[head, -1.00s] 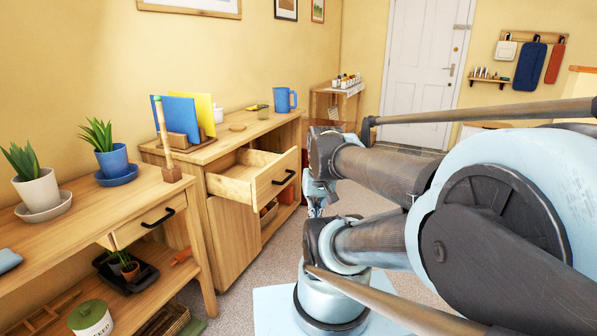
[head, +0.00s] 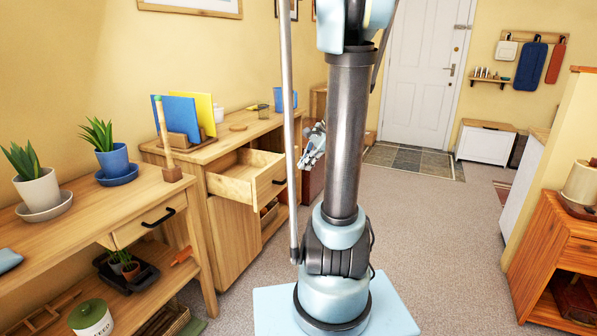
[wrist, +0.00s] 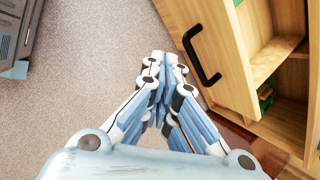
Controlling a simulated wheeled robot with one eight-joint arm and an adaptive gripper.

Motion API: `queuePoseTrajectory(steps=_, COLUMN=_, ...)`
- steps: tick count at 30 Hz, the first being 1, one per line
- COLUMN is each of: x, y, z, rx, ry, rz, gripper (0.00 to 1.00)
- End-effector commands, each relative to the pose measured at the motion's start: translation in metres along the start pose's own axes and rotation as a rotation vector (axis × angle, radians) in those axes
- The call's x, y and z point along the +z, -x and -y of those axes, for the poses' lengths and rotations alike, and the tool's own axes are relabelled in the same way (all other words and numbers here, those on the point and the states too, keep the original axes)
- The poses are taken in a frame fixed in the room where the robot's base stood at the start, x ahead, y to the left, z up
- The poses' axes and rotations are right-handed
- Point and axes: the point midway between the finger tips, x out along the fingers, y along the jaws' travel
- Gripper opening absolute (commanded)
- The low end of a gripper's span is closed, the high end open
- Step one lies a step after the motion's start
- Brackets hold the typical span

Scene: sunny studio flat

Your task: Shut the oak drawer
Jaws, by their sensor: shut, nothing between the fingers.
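The oak drawer (head: 236,180) sticks out open from the top of the oak cabinet (head: 228,235) in the head view. Its inside looks empty, and part of its front and handle are hidden behind my arm's thin rod. In the wrist view the drawer front (wrist: 222,62) with its black bar handle (wrist: 200,55) is at the upper right. My gripper (head: 306,162) is to the right of the drawer front in the head view. In the wrist view its fingers (wrist: 166,58) are together and empty, left of the handle with a gap showing between.
Blue and yellow folders (head: 190,118) and a blue jug (head: 285,99) stand on the cabinet top. A plant table (head: 150,187) is at the left. Open shelves (wrist: 275,60) show beside the drawer front. Carpet (head: 430,240) to the right is clear.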

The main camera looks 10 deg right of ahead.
Motion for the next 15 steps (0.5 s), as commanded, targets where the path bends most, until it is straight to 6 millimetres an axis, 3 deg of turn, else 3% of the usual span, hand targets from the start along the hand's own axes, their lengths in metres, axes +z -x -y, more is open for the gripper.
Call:
queuePoseTrajectory(steps=6, x=-0.045, y=-0.011, z=0.047, rx=-0.056, ry=-0.277, rz=0.073, gripper=0.00)
queuePoseTrajectory(steps=15, x=-0.111, y=-0.030, z=0.094, rx=-0.114, ry=-0.630, rz=0.188, gripper=0.00)
